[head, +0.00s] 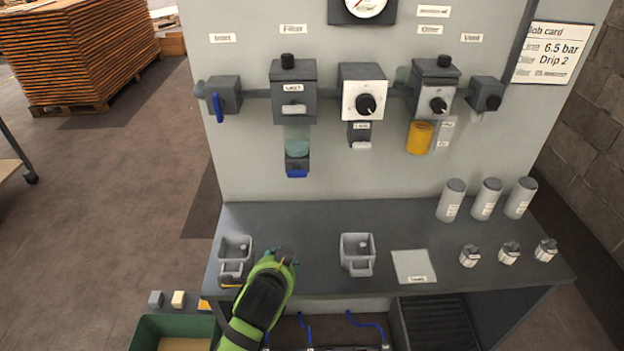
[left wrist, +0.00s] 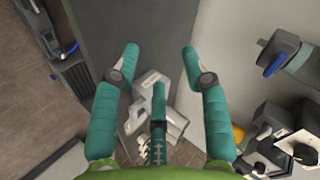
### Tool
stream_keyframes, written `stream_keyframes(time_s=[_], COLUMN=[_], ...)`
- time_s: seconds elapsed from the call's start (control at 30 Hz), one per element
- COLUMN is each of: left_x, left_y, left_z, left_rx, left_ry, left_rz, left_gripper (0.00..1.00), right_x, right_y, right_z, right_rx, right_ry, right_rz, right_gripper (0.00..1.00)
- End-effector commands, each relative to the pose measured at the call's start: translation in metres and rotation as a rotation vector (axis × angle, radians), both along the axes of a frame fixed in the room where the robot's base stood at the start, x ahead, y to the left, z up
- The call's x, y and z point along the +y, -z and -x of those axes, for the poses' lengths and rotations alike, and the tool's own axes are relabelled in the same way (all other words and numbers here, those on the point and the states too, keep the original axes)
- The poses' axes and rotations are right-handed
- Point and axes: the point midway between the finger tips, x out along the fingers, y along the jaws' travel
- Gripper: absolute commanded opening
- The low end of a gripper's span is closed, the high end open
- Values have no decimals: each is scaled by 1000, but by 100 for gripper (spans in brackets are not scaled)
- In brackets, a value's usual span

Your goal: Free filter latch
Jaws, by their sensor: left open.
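The filter (head: 294,90) is a dark grey block with a black knob on top, mounted on the upright panel under a "Filter" label. A small label and a pale tab (head: 293,109) sit on its front; I take the tab for the latch, but the print is too small to be sure. A clear and teal bowl (head: 297,150) with a blue bottom piece hangs below. My left gripper (head: 284,257) is over the bench, well below and apart from the filter. In the left wrist view its teal fingers (left wrist: 160,60) are spread and empty. My right gripper is not seen.
The bench (head: 320,220) holds two grey cups (head: 235,248) (head: 357,250), a pale card (head: 414,266), three grey cylinders (head: 486,199) and three small fittings (head: 509,252). A green bin (head: 150,332) stands lower left.

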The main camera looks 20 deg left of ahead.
Motion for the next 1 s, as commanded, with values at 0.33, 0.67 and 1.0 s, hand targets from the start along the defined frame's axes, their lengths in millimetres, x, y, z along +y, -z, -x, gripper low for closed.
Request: stream_keyframes(time_s=[0.33, 0.67, 1.0], left_x=[-7, -18, -4], left_y=[-196, -276, -277], left_z=[-73, -101, -148], left_rx=[-376, -512, -510], left_ry=[112, 135, 137], left_rz=[-457, -737, -736], left_gripper=[45, 45, 45], right_x=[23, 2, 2], right_y=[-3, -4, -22], right_z=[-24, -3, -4], right_rx=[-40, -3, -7], right_ry=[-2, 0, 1], right_rz=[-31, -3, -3], right_gripper=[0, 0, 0])
